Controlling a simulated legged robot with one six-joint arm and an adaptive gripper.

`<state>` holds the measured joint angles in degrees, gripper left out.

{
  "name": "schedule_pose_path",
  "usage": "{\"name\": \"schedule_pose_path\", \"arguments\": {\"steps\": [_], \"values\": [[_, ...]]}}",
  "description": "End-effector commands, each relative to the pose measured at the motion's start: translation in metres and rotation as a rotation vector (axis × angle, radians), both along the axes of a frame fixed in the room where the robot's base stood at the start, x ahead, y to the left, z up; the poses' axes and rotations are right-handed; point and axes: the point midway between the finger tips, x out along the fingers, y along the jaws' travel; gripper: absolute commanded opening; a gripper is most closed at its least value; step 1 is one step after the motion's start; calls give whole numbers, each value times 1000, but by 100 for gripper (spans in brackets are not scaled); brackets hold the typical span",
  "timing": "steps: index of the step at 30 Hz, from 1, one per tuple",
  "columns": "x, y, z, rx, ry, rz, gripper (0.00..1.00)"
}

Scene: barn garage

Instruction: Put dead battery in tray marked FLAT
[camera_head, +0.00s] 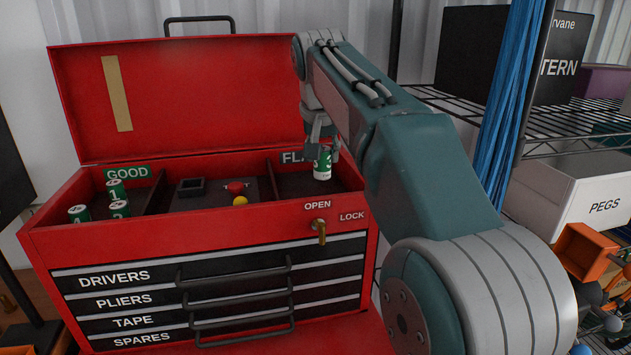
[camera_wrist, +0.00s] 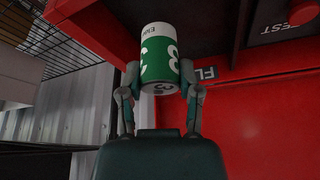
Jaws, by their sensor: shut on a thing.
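My gripper (camera_head: 322,152) is shut on a green and white battery (camera_head: 322,168) marked 3. It holds the battery upright at the FLAT tray (camera_head: 292,186), the right compartment of the red toolbox. I cannot tell whether the battery's base touches the tray floor. The FLAT label (camera_head: 292,157) is partly hidden behind my arm. In the wrist view, the battery (camera_wrist: 160,62) sits between both fingers (camera_wrist: 160,100), with part of the FLAT label (camera_wrist: 205,74) beside it.
The middle compartment holds a black slot (camera_head: 191,187), a red button (camera_head: 236,187) and a yellow knob (camera_head: 240,201). The toolbox lid (camera_head: 200,95) stands open behind. A brass latch (camera_head: 320,231) is on the front. A wire shelf (camera_head: 560,130) and PEGS box (camera_head: 575,200) stand right.

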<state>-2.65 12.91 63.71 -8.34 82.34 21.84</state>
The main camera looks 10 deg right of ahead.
Motion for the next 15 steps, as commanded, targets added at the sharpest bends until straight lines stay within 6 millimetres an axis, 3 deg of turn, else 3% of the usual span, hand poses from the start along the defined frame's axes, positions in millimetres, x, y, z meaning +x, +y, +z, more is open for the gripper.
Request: {"name": "schedule_pose_path", "arguments": {"steps": [6, 11, 15], "values": [[25, 2, -32, -1, 0, 1, 0], [34, 3, -43, 0, 0, 1, 0], [38, 4, -63, -1, 2, 1, 0]]}}
